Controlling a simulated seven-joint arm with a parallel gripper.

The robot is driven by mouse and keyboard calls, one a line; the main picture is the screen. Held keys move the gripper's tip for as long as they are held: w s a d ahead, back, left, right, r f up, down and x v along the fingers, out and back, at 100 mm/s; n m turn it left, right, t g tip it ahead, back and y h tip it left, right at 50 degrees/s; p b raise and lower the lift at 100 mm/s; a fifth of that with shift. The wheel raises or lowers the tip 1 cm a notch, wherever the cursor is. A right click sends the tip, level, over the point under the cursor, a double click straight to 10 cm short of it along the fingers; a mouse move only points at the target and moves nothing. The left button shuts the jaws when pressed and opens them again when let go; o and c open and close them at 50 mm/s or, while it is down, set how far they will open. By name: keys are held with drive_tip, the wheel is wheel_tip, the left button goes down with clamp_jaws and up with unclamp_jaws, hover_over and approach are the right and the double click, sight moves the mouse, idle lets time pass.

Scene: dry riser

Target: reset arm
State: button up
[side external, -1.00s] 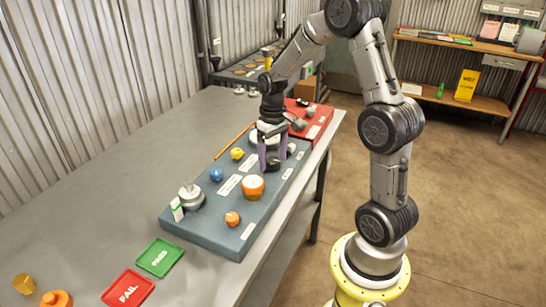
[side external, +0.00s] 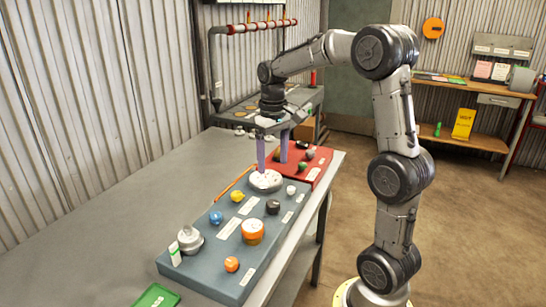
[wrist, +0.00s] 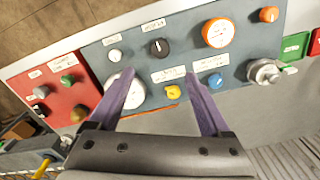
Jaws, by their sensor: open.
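My gripper (side external: 273,166) is open and empty, its two purple fingers pointing down. It hangs over the far end of the blue-grey control panel (side external: 205,270), near the white round dial (side external: 265,181). In the side view I cannot tell its exact height. The left finger hides part of the white dial (wrist: 133,97).
A green tray (side external: 155,297) is nearer. The table's left side is clear.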

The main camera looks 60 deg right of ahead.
drive_tip(key=shift+r, duration=0.35)
drive_tip(key=s+a+r+n+t, duration=0.2)
drive_tip(key=s+a+r, duration=0.1)
drive_tip(key=a, duration=0.3)
drive_tip(key=s+a+r+n+t, duration=0.1)
drive_tip(key=s+a+r, duration=0.25)
drive_tip(key=a, duration=0.25)
drive_tip(key=s+a+f+n+t, duration=0.1)
drive_tip(key=s+a+f+t, duration=0.1)
drive_tip(key=s+a+f, duration=0.4)
drive_tip(key=s, duration=0.3)
drive_tip(key=shift+n+t, duration=0.3)
drive_tip(key=shift+r, duration=0.1)
